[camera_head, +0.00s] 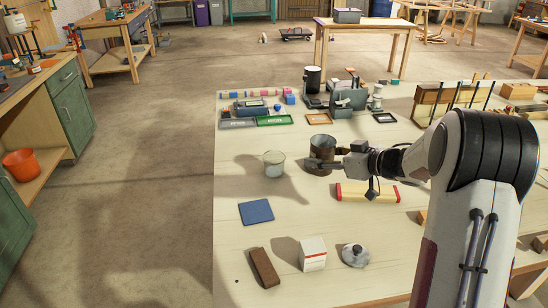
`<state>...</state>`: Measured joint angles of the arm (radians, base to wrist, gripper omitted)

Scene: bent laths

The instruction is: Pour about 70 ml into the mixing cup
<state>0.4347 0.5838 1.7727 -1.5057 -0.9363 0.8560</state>
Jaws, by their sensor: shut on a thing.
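A clear cup (274,164) stands upright on the pale table, left of my gripper; it looks like the mixing cup. I cannot make out what is inside it. A dark brown metal vessel (322,150) is just right of the cup, apart from it and close to upright. My gripper (314,163) reaches in from the right and is shut on the dark vessel. The vessel's contents and whether its base touches the table cannot be told.
A blue square mat (256,212), brown block (265,267), white box (313,254) and lidded grey pot (355,255) are in front. A yellow piece with red ends (367,193) lies below my arm. Trays, including a green one (277,119), and bent laths (455,97) are behind.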

